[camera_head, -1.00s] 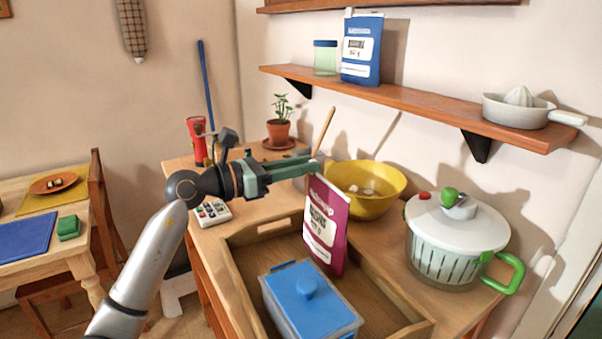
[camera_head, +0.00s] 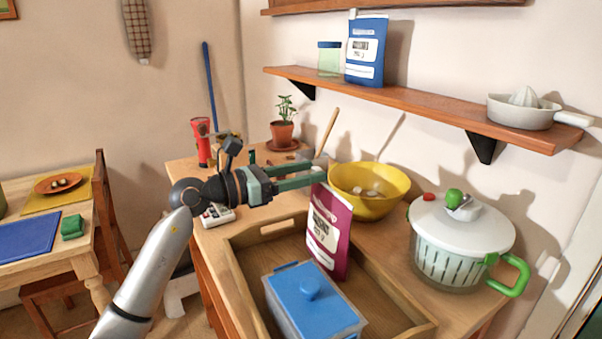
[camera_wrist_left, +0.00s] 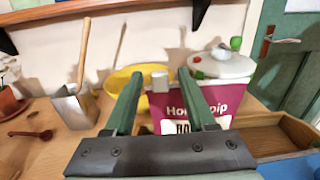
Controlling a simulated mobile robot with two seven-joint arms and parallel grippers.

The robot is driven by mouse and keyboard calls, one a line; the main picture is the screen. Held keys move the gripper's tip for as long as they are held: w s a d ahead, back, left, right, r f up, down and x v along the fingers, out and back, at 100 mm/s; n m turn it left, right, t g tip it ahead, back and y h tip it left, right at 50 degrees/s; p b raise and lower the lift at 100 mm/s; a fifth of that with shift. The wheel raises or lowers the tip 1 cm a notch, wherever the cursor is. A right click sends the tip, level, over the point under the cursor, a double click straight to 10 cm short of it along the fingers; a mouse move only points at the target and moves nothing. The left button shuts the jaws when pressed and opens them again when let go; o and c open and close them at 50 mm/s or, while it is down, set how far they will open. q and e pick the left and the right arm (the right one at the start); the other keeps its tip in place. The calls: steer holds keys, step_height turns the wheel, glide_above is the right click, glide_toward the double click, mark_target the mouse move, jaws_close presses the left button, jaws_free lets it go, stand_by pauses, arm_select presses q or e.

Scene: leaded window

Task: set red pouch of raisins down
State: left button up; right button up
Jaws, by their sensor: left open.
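The red pouch of raisins (camera_head: 328,232), magenta-red with a white label, stands upright in the wooden tray (camera_head: 247,282), behind the blue-lidded box. It also shows in the left wrist view (camera_wrist_left: 177,111), with a pale grey piece at its top left corner. My left gripper (camera_head: 321,173) is open at the pouch's top; in the wrist view its green fingers (camera_wrist_left: 159,80) lie either side of that grey piece. Whether a finger touches the pouch I cannot tell. The pouch's lower edge is partly hidden by the box. My right gripper is not in view.
The blue-lidded box (camera_head: 308,293) fills the tray's front. A yellow bowl (camera_head: 369,205) stands close behind the pouch, and a white salad spinner (camera_head: 460,240) to the right. A wooden shelf (camera_head: 420,104) hangs above. A potted plant (camera_head: 283,132) stands at the back.

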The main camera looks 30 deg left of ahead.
arm_select(q)
steer(key=b+v, duration=0.2)
steer(key=v, duration=1)
steer(key=shift+r, duration=0.15)
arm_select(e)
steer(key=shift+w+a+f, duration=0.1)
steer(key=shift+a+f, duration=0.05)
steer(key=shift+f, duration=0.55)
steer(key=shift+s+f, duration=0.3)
